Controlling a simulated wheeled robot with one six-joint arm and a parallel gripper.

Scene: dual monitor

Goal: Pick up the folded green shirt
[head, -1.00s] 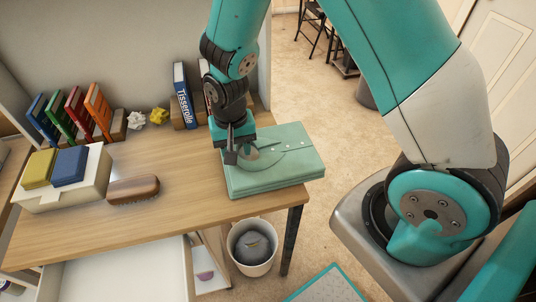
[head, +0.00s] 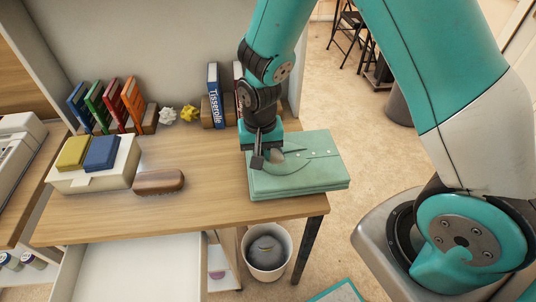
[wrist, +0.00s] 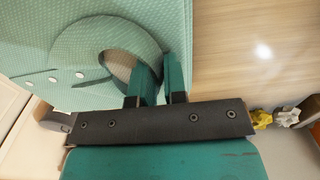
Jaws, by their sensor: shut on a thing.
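The folded green shirt (head: 300,176) lies at the right end of the wooden desk in the head view. Its collar and buttons face up. In the wrist view the shirt (wrist: 40,30) fills the upper left, with its round collar (wrist: 128,58) by the fingers. My gripper (head: 263,160) is at the shirt's left edge in the head view. In the wrist view my gripper (wrist: 160,85) is shut on the shirt's edge beside the collar. The fingertips are partly hidden. I cannot tell whether the shirt is clear of the desk.
A brown brush (head: 158,182) and a white box (head: 110,172) with yellow and blue items stand left on the desk (head: 200,208). Books (head: 215,95) and crumpled paper balls (head: 190,113) are at the back. A bin (head: 284,257) stands below the desk's front right.

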